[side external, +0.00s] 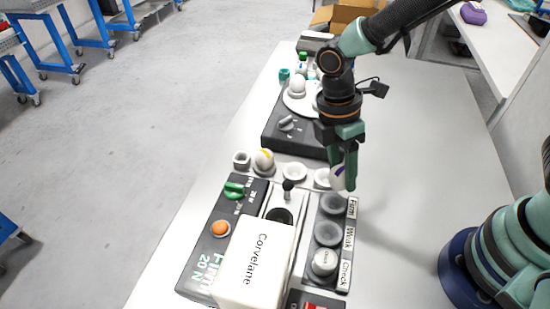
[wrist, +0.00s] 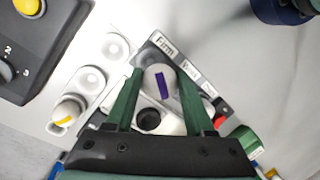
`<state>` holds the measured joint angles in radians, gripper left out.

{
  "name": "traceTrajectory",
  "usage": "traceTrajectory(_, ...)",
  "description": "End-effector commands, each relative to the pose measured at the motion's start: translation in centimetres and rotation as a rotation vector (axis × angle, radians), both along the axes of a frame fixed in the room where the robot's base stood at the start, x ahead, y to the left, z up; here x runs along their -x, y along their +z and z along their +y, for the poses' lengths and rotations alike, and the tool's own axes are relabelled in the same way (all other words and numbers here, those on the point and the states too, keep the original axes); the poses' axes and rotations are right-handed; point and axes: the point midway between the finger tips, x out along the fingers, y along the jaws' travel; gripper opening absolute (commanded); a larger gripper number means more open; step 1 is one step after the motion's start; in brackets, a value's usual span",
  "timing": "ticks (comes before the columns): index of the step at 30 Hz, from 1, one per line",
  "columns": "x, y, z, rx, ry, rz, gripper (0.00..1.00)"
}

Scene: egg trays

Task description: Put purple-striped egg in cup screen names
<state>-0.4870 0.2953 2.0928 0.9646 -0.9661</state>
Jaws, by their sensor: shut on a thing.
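The purple-striped egg (side external: 338,178) is white and held between the green fingers of my gripper (side external: 346,160), above the table near the Firm cup (side external: 334,203). The wrist view shows the egg (wrist: 160,85) with its purple stripe between the two fingertips (wrist: 160,74), by the Firm label (wrist: 166,46). The Firm cup and the Weak cup (side external: 327,234) are grey and look empty. The Check cup (side external: 324,263) has a pale round thing with small writing in it. A red panel (side external: 313,304) shows beside the white Corvelane box (side external: 256,262); I cannot read any cup name on it.
A yellow-marked egg (side external: 264,160) stands in a pale tray (side external: 295,172) behind the dark console (side external: 207,250). Another white egg (side external: 297,86) is on a dark device (side external: 275,130) farther back. A black-knobbed lever (side external: 288,186) rises near the cups. The table's right side is clear.

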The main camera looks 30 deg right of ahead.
Motion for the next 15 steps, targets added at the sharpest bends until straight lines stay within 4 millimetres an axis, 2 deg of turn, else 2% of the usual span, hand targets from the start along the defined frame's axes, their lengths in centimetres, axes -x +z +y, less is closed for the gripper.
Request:
traceTrajectory(9, 0.1, -3.3, 0.0, 0.002, 0.000, 0.003, 0.34)
traceTrajectory(15, 0.0, -4.7, 0.0, 0.002, 0.000, 0.002, 0.34)
